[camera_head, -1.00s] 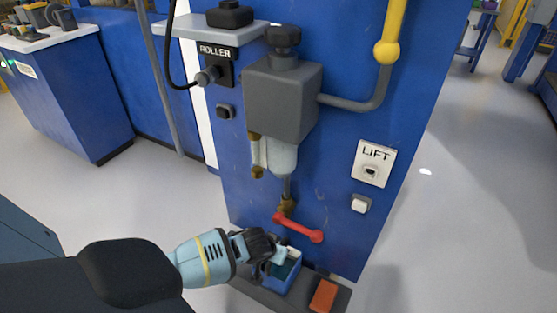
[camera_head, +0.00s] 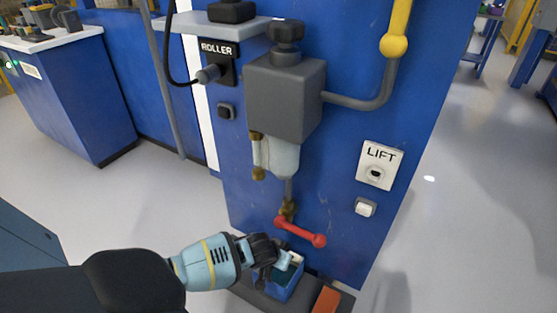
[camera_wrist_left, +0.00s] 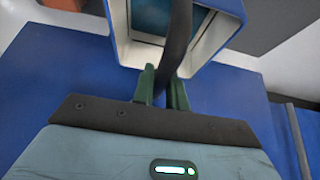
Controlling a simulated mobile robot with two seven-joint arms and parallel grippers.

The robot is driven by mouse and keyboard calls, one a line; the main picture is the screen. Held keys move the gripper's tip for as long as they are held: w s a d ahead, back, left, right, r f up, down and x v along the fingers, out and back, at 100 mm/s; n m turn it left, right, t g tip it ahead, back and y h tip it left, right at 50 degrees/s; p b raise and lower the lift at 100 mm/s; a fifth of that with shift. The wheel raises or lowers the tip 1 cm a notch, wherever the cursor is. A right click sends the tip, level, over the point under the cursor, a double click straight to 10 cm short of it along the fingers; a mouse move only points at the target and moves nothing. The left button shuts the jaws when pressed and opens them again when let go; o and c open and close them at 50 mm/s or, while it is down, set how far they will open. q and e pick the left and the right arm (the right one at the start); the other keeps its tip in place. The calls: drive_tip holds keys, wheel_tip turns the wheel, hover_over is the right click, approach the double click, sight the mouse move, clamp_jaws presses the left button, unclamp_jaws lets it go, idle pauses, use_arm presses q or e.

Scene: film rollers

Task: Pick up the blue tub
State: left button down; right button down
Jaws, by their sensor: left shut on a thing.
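The blue tub (camera_head: 287,287) sits on a dark ledge at the foot of the blue machine, below a red valve lever. It is open-topped, with a pale inside and something teal in it. My left gripper (camera_head: 276,258) reaches in from the left, at the tub's upper edge. In the left wrist view the tub (camera_wrist_left: 232,12) is at the top, with a dark strap-like handle running down from it. My left gripper's green fingers (camera_wrist_left: 163,88) are shut on that handle. My right gripper is in neither view.
An orange block (camera_head: 327,300) lies on the ledge (camera_head: 258,296) right of the tub. The red lever (camera_head: 301,232) and a valve are close above the tub. A grey box (camera_head: 285,98) with a clear bowl is higher up. Open floor lies to the right.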

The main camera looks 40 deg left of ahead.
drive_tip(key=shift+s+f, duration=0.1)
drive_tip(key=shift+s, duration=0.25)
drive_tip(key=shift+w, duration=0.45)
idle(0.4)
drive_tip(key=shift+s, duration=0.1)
